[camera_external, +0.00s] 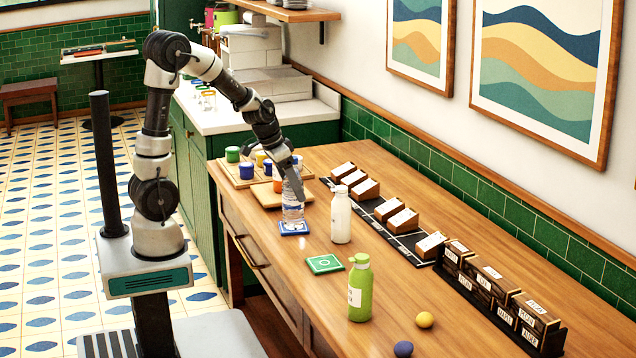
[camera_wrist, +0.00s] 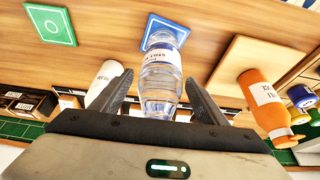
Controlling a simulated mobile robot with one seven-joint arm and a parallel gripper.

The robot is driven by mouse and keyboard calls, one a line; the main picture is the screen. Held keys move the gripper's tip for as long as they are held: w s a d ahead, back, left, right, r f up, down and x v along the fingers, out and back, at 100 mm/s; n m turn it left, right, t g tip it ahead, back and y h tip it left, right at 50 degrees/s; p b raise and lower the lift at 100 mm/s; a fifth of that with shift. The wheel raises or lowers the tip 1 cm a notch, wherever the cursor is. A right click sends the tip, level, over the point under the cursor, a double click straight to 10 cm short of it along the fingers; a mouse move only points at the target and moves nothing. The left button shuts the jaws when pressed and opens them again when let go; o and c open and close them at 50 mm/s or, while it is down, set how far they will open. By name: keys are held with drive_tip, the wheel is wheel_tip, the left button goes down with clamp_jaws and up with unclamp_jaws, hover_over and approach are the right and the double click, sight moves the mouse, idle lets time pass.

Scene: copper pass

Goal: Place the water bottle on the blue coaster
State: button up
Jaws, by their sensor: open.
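The clear water bottle (camera_external: 292,211) stands upright in the external view, with its base over the blue coaster (camera_external: 286,233) and seemingly resting on it. My gripper (camera_external: 295,190) is at the bottle's upper part, reaching down from behind. In the wrist view the open fingers (camera_wrist: 158,82) lie on either side of the water bottle (camera_wrist: 161,72), with gaps visible beside it. The blue coaster (camera_wrist: 181,33) shows beyond the bottle's far end, partly hidden by it.
A white bottle (camera_external: 341,218) stands close to the right. A green coaster (camera_external: 325,264) and green bottle (camera_external: 360,288) are nearer the camera. An orange bottle (camera_wrist: 262,97) is beside my gripper, near a wooden board (camera_wrist: 229,68). Boxes (camera_external: 404,221) line the wall side.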

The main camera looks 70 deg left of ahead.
drive_tip(key=p+v, duration=0.3)
drive_tip(key=v, duration=0.9)
drive_tip(key=s+d+r+t, duration=0.1)
drive_tip(key=s+d+r, duration=0.3)
drive_tip(key=s+d, duration=0.8)
drive_tip(key=shift+s, duration=0.15)
